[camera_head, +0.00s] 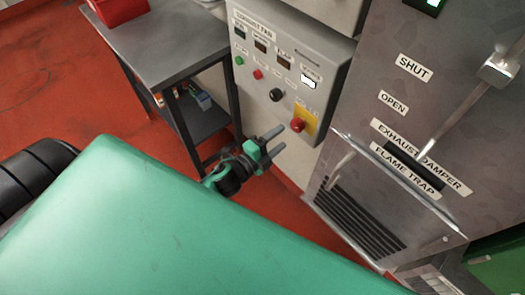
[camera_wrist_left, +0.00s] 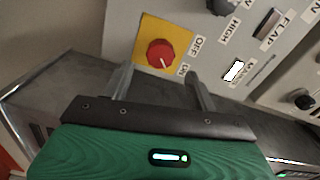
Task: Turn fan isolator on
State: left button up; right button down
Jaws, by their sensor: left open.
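The fan isolator is a red rotary knob (camera_head: 297,125) on a yellow plate, low on the right of the grey exhaust fan panel (camera_head: 262,110). In the left wrist view the red knob (camera_wrist_left: 160,53) sits on its yellow plate (camera_wrist_left: 178,30), with OFF and ON labels beside it and a pale pointer line on its face. My left gripper (camera_head: 274,142) is open and empty, just left of and below the knob in the head view. In the left wrist view its two fingers (camera_wrist_left: 160,82) point toward the panel, apart from each other, with the knob just beyond and between them.
A black knob (camera_head: 277,95) and small green and red buttons (camera_head: 258,74) are on the same panel. A grey table (camera_head: 170,45) with a red box (camera_head: 120,10) stands at left. The exhaust damper cabinet (camera_head: 400,120) with its lever stands at right.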

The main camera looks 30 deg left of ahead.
pick_arm(q)
jog(key=b+v, duration=0.1)
jog(key=v, duration=0.5)
pick_arm(e)
jog(key=shift+w+d+f, duration=0.15)
jog(key=shift+w+d, duration=0.1)
jog(key=shift+w, duration=0.6)
jog(key=shift+w, duration=0.1)
